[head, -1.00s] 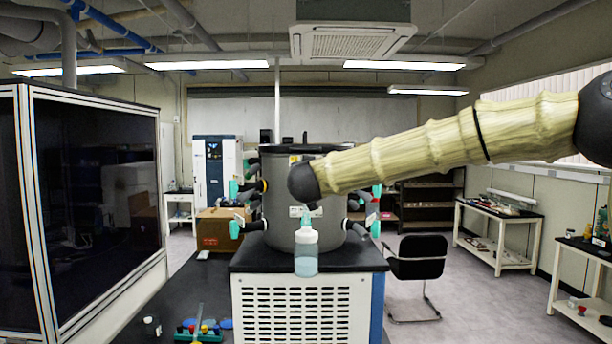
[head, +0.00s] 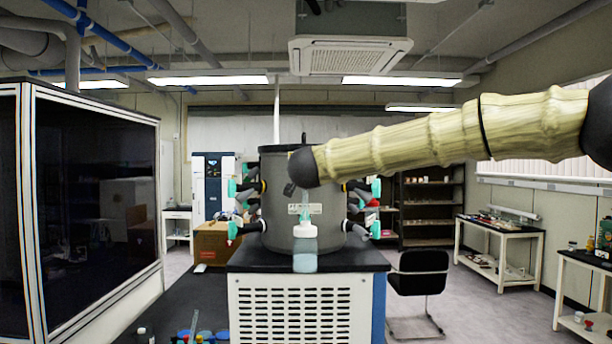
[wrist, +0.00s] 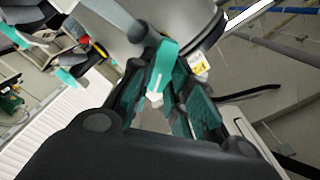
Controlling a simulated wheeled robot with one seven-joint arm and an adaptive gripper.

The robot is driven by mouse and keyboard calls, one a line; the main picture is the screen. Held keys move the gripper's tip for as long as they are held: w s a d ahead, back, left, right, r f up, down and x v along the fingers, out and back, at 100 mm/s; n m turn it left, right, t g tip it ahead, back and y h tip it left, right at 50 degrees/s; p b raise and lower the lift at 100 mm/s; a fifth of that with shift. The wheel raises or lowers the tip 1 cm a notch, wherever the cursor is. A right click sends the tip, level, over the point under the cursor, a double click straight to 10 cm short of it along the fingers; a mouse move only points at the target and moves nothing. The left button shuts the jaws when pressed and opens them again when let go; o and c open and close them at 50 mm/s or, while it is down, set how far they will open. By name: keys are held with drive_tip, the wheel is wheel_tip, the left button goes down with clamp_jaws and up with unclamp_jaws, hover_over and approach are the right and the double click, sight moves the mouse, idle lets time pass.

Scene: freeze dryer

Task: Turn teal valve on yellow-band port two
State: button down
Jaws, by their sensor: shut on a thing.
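The grey drum (head: 280,215) of the freeze dryer carries black ports with teal valves on both sides. A left port has a yellow band (head: 263,187), and a teal valve (head: 233,230) shows lower on that side. In the wrist view, a teal valve handle (wrist: 166,62) with a white tip lies between the dark green finger pads of my gripper (wrist: 166,100), which is shut on it. The port behind this valve is mostly hidden, so its band cannot be read. In the head view my arm hides the gripper's fingers.
A white-capped flask (head: 305,245) hangs at the drum's front. A glass-fronted cabinet (head: 95,200) stands close on the left. A black chair (head: 418,272) and a side table (head: 500,228) stand to the right. Other valves (wrist: 72,76) sit near the gripper.

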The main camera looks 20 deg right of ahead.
drive_tip(key=shift+f+m+b, duration=0.1)
drive_tip(key=shift+m+b, duration=0.25)
drive_tip(key=shift+m, duration=0.25)
drive_tip(key=c, duration=1.4)
unclamp_jaws()
drive_tip(key=shift+d, duration=0.15)
drive_tip(key=shift+o, duration=0.2)
drive_tip(key=v, duration=1.2)
drive_tip(key=shift+s, duration=0.1)
